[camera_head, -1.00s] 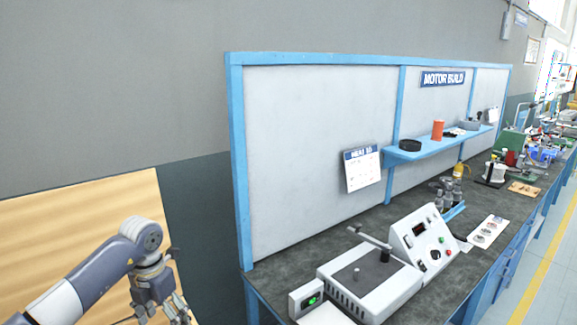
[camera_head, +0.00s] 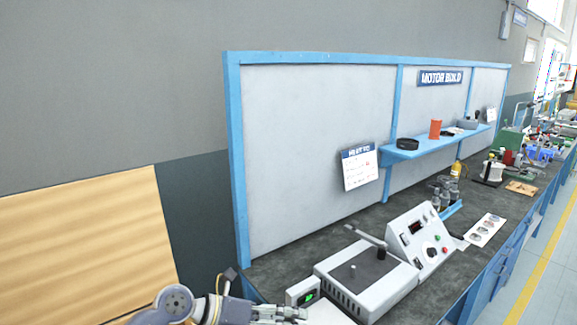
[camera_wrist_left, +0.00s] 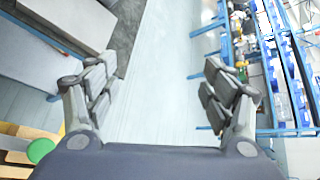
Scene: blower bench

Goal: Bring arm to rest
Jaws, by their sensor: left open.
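My left arm (camera_head: 175,303) comes in low at the bottom left of the head view. My left gripper (camera_head: 278,313) lies at the bottom edge, close to the bench's near left corner, and points right. The lower part of the arm is cut off by the picture edge. In the left wrist view the gripper (camera_wrist_left: 157,68) is open, with its two fingers wide apart and nothing between them. Pale floor shows beyond the gap. My right gripper is not in view.
The dark bench top (camera_head: 285,262) carries a grey machine (camera_head: 365,285) with a lever and a control box (camera_head: 420,240). A blue shelf (camera_head: 425,150) hangs on the back panel. A wooden board (camera_head: 85,245) stands left.

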